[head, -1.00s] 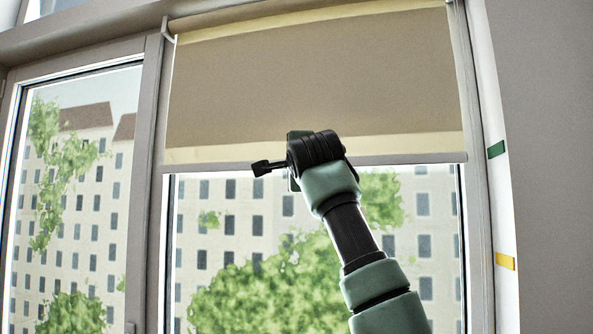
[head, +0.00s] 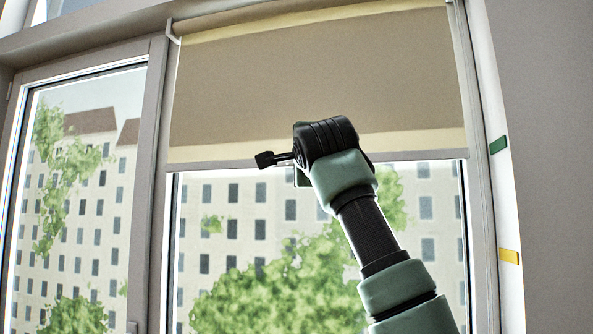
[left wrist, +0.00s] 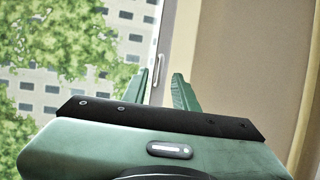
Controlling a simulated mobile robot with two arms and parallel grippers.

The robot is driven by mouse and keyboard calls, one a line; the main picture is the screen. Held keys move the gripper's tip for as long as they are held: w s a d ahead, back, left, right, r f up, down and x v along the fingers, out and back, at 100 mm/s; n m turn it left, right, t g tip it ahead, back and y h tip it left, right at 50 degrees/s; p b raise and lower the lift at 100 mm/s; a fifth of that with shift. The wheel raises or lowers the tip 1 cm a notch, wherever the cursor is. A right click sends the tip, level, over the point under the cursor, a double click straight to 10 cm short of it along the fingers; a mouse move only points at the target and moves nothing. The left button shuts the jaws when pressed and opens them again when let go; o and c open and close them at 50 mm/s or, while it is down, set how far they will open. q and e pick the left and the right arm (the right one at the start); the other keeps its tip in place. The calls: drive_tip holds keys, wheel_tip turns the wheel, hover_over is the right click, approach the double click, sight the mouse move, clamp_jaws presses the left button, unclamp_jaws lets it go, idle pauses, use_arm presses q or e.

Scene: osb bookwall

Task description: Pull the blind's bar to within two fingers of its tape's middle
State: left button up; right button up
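The tan roller blind (head: 250,85) hangs partway over the window in the head view. A grey bar (head: 425,155) runs along its lower edge. A green tape (head: 498,146) and a yellow tape (head: 509,257) are on the white strip right of the window; the bar's right end is slightly below the green one. My left gripper (left wrist: 165,85) has two green fingers apart in the left wrist view, with the blind (left wrist: 250,70) to their right. The head view hides the fingertips behind my wrist, so contact with the bar cannot be told. My right gripper is not in view.
Below the bar is bare window glass (head: 320,215) with trees and buildings outside. A second window (head: 75,190) with a grey frame stands at the left. Grey wall (head: 550,120) lies at the right.

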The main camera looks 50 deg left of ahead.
use_arm(q)
drive_tip(key=b+v, duration=0.1)
drive_tip(key=v, duration=0.2)
drive_tip(key=shift+s+d, duration=0.15)
drive_tip(key=shift+d, duration=0.1)
drive_tip(key=shift+a, duration=0.1)
